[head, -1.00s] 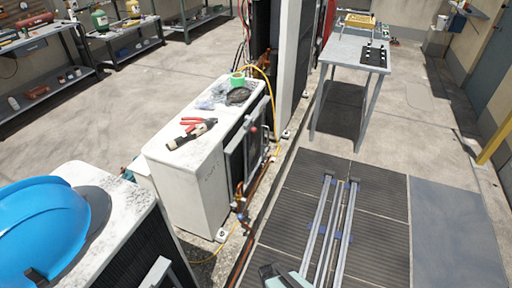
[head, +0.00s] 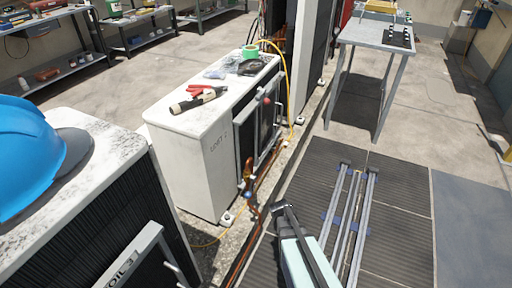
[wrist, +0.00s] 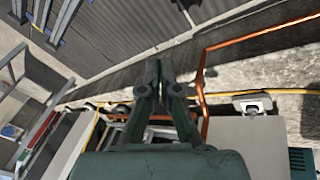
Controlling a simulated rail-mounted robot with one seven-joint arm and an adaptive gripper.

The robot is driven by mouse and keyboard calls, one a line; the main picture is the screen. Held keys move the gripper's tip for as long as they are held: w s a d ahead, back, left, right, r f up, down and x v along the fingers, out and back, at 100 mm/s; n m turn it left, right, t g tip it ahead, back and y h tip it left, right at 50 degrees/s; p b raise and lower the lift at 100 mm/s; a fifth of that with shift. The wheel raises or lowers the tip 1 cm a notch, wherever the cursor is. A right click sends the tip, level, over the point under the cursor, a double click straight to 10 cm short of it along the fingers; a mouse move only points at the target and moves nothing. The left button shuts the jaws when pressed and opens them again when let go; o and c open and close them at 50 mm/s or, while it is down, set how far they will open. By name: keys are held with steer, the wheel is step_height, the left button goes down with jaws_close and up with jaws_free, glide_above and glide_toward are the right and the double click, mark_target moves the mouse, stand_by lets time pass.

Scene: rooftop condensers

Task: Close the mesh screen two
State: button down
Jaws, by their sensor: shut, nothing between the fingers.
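The condenser marked unit 2 (head: 192,160) stands in the middle of the head view. Mesh screen two (head: 246,138) is a dark, grey-framed panel on its right-hand side, seen at a steep angle. It looks to stand off from the casing, but I cannot tell how far. A red knob (head: 266,101) shows at the screen. My gripper (wrist: 158,66) is shut and empty in the wrist view, above the floor strip beside copper pipe. In the head view my arm reaches in from the bottom, right of unit 2 and apart from the screen.
Copper pipes (head: 248,178) and a yellow hose (head: 288,85) run along unit 2. A nearer condenser with a blue helmet (head: 38,145) stands left.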

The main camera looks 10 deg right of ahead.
mark_target(264, 120)
steer(key=w+d+r+n+t+b, duration=0.25)
steer(key=w+r+t, duration=0.2)
steer(key=w, duration=0.55)
steer(key=w+d+r+n+t+b, duration=0.15)
steer(key=w+r+n+t, duration=0.3)
steer(key=w, duration=0.55)
steer(key=w+a+r+n+t+y, duration=0.2)
steer(key=w+a+r+n+t, duration=0.1)
steer(key=r+n, duration=0.25)
steer(key=w+a+r+n+t+y, duration=0.2)
steer(key=w+a+r+n+y, duration=0.15)
steer(key=r, duration=0.35)
steer(key=shift+h, duration=0.55)
steer(key=w, duration=0.6)
steer(key=w+a, duration=0.1)
steer(key=w, duration=0.3)
steer(key=shift+w+b, duration=0.1)
steer(key=shift+b, duration=0.2)
steer(key=w+d+p, duration=0.1)
steer(key=w+d, duration=0.1)
steer(key=w, duration=0.1)
steer(key=w+d+p, duration=0.1)
steer(key=w+d, duration=0.1)
steer(key=w+d+p, duration=0.1)
steer(key=w+d, duration=0.2)
steer(key=shift+w, duration=0.3)
steer(key=shift+d, duration=0.1)
steer(key=shift+r, duration=0.1)
